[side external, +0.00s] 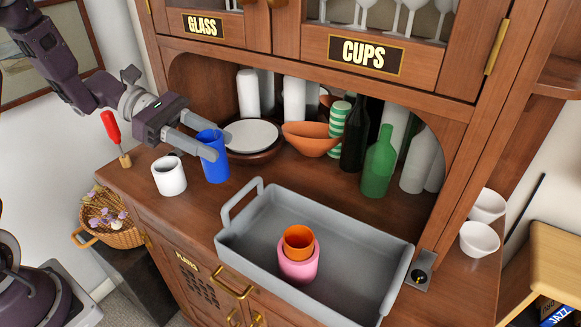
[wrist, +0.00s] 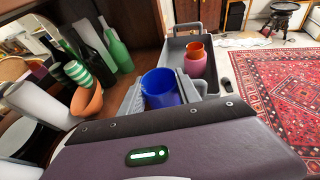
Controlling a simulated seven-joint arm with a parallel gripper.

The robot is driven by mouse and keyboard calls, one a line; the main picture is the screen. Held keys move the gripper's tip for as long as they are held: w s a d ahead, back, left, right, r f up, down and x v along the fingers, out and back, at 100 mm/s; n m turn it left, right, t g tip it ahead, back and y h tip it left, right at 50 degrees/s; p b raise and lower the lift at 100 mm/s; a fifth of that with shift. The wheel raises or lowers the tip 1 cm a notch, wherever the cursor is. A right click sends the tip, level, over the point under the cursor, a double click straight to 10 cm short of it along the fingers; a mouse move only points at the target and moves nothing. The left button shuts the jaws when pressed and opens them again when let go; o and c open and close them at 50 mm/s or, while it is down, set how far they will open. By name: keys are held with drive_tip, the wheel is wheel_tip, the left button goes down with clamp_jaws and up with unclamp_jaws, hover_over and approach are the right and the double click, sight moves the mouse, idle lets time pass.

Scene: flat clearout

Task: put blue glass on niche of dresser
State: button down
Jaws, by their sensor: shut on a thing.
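The blue glass (side external: 213,158) stands upright at the left of the dresser (side external: 330,190) counter, at the front of the niche (side external: 210,85). It also shows in the wrist view (wrist: 160,88). My gripper (side external: 213,145) is shut on the blue glass, with a finger on either side near its rim. I cannot tell whether the glass's base touches the counter. In the niche are a white plate on a brown bowl (side external: 252,136), an orange bowl (side external: 310,139), a green striped cup (side external: 340,128) and bottles.
A white cup (side external: 169,176) stands left of the blue glass. A grey tray (side external: 240,225) at the front holds an orange cup (side external: 298,242) in or on a pink cup (side external: 298,268). White bowls (side external: 479,239) are at the right. Some counter is bare between the glass and the tray.

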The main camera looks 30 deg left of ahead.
drive_tip(key=w+a+f+n+t+y, duration=0.2)
drive_tip(key=a+f+n+t+y, duration=0.1)
drive_tip(key=a+n+t, duration=0.15)
drive_tip(key=w+d+r+m+g+h, duration=0.1)
drive_tip(key=w+d+m+g, duration=0.15)
drive_tip(key=d, duration=1.15)
drive_tip(key=w+d+r+m+g+h, duration=0.1)
drive_tip(key=w+d, duration=0.3)
drive_tip(key=d, duration=1)
drive_tip(key=w+a+f, duration=0.2)
drive_tip(key=a, duration=0.1)
drive_tip(key=w+a+f, duration=0.2)
drive_tip(key=a+f, duration=0.1)
drive_tip(key=a, duration=0.1)
drive_tip(key=w+a+f, duration=0.3)
drive_tip(key=a, duration=0.1)
drive_tip(key=shift+a, duration=0.15)
drive_tip(key=shift+f, duration=0.1)
drive_tip(key=c, duration=0.9)
unclamp_jaws()
drive_tip(key=shift+o, duration=0.2)
